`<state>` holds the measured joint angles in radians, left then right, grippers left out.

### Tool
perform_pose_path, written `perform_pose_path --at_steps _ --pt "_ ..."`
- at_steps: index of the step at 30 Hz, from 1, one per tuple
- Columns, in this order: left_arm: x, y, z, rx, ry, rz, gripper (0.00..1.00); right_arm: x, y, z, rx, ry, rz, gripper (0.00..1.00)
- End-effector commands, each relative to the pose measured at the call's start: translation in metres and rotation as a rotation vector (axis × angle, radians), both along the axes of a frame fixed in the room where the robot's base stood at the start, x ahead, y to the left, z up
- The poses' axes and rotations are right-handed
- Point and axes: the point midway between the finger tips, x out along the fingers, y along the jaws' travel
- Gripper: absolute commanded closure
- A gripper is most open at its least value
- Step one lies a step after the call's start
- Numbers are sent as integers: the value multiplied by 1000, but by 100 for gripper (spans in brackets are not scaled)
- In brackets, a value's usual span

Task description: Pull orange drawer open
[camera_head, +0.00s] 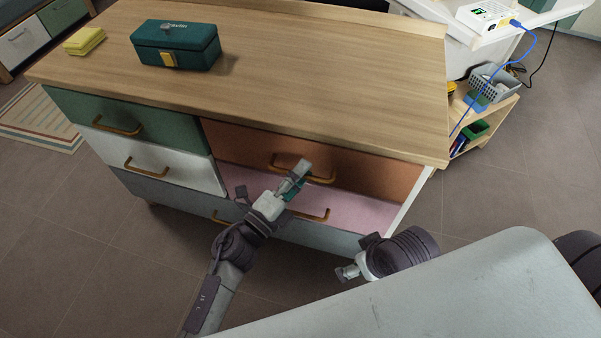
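The orange drawer (377,178) is the top right drawer of a wood-topped cabinet. Its front looks level with the cabinet face. Its bronze bar handle (323,180) runs across the upper part of the front. My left gripper (298,171) is at the handle, its fingers overlapping the bar's left and middle part in the picture. I cannot tell whether the fingers are closed around the bar or only in front of it. My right gripper (347,272) is low in front of the cabinet, apart from it, and its finger opening is not clear.
A green drawer (163,125) and a white drawer (187,171) are on the left; a pink drawer (352,212) is under the orange one. A teal box (196,52) and a yellow box (84,41) stand on the wooden top (310,75).

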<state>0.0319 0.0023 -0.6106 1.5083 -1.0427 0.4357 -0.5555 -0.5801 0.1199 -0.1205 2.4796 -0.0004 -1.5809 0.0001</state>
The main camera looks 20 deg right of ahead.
Motion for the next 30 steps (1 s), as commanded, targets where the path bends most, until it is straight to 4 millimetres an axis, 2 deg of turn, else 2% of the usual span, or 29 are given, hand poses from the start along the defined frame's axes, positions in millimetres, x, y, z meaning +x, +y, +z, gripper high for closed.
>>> perform_pose_path --at_steps 4,11,23,28,30 --pt "0 0 0 0 0 0 63 0 0 0 0 0 0 0" --pt "0 0 0 0 0 0 100 0 0 0 0 0 0 0" --pt "-1 1 0 1 1 0 100 0 0 0 0 -1 0 0" --pt "-12 8 0 2 1 0 100 1 0 5 1 -6 0 0" --pt "-22 15 0 2 4 0 100 6 0 -11 -1 7 0 0"
